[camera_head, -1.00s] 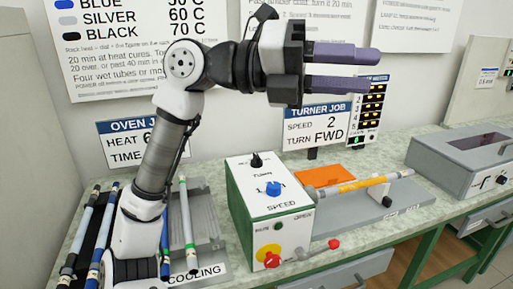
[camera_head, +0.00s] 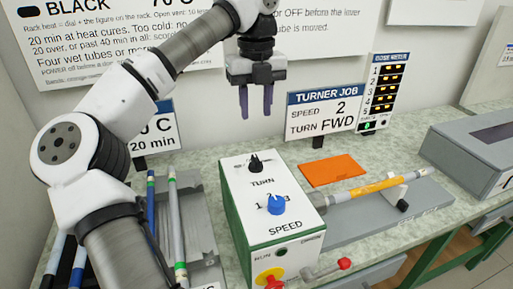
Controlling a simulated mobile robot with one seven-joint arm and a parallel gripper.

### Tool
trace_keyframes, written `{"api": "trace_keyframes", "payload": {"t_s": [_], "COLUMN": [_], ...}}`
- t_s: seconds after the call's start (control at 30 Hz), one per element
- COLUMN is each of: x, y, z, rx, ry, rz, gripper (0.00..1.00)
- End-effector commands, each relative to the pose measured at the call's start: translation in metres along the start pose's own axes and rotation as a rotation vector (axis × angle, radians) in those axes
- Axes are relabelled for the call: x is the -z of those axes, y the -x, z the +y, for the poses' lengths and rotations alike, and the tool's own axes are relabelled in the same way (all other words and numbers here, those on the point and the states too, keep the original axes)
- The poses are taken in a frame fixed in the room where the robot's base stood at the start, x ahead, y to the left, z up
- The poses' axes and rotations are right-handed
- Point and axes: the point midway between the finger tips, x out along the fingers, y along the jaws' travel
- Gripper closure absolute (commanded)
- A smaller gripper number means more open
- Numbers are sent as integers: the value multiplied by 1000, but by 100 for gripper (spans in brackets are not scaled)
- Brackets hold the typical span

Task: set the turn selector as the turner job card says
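The turner job card (camera_head: 322,112) stands behind the turner and reads SPEED 2, TURN FWD. The turn selector is a black knob (camera_head: 255,163) at the back of the white top of the turner box (camera_head: 236,193), above the label TURN. Its end labels are too small to read. A blue speed knob (camera_head: 276,205) sits in front of it, with small numbers around it. My gripper (camera_head: 257,112) points down above and behind the black knob, apart from it. Its two purple fingers are spread with nothing between them.
A rod with an orange band (camera_head: 372,187) lies in the turner, right of the box. An orange sheet (camera_head: 328,170) lies behind it. A red-tipped lever (camera_head: 343,264) and a red and yellow button (camera_head: 268,277) are at the front. Rods (camera_head: 177,220) lie in a rack at left.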

Motion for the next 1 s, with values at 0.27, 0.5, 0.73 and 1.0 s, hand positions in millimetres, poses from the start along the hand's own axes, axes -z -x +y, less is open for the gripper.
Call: {"api": "trace_keyframes", "payload": {"t_s": [0.27, 0.5, 0.73, 1.0], "x": [1, 1, 1, 1], "y": [-52, -100, -125, -129], "z": [0, -1, -1, -1], "rx": [3, 3, 3, 3], "ry": [-4, -4, -4, -4], "rz": [5, 4, 3, 0], "gripper": [65, 65, 65, 65]}}
